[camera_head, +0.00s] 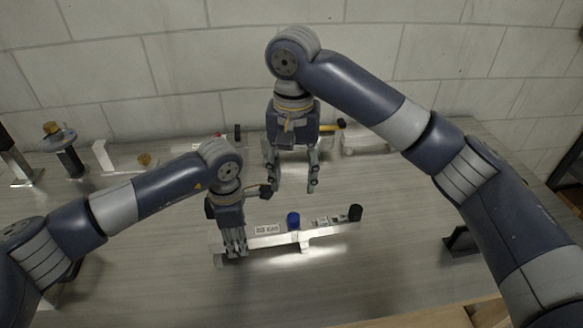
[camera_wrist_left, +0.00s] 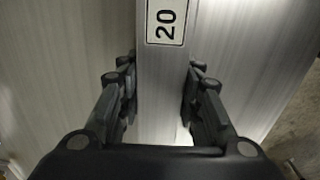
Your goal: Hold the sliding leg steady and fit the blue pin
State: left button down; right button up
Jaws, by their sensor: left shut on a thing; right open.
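The sliding leg (camera_head: 268,240) is a silver metal bar with printed labels, lying across the middle of the table. My left gripper (camera_head: 235,252) is shut on its left end. In the left wrist view my left gripper's fingers (camera_wrist_left: 160,105) lie on both sides of the leg (camera_wrist_left: 162,75), below a label reading 20. The blue pin (camera_head: 293,221) shows as an upright blue cylinder at the middle of the bar; how deep it sits I cannot tell. My right gripper (camera_head: 292,188) is open and empty, pointing down above the table behind the bar.
A black knob (camera_head: 355,213) is at the bar's right end. A dark bracket (camera_head: 460,241) stands further right. Metal parts with brass-coloured pieces (camera_head: 70,160) stand at the back left. A yellow-and-black item (camera_head: 335,126) lies behind my right gripper.

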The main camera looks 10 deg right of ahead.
pick_arm(q)
jog(key=c, duration=1.1)
grip_release()
jog(key=shift+w+a, duration=0.1)
jog(key=shift+w, duration=0.05)
jog(key=shift+o, duration=0.2)
pick_arm(e)
jog(key=shift+f, duration=0.1)
pick_arm(q)
jog(key=shift+r, duration=0.1)
